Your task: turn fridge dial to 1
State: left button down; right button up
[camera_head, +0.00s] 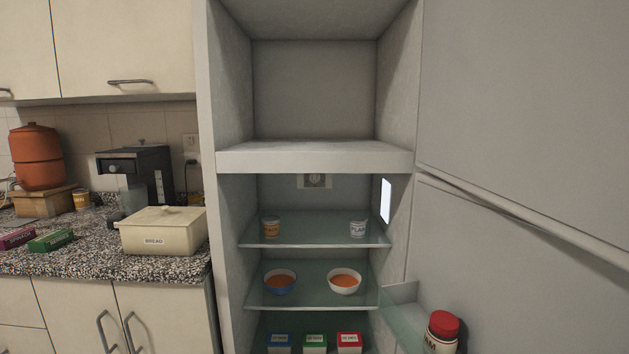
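The fridge dial (314,181) is a small grey panel with a round knob on the back wall, just under the divider below the top compartment. Its numbers and setting are too small to read. The fridge (315,157) stands open in front of me, with its doors swung out to the right. Neither of my grippers shows in the head view.
Glass shelves (314,229) hold cups, two soup bowls (344,283) and several small boxes. A bread box (163,232) and coffee maker (137,177) stand on the left counter. The top compartment is empty.

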aim_at(313, 178)
jog(key=i+j+z, duration=0.4)
jog(key=i+j, duration=0.2)
jog(key=j, duration=0.2)
jog(key=i+j+z, duration=0.2)
jog(key=j, duration=0.25)
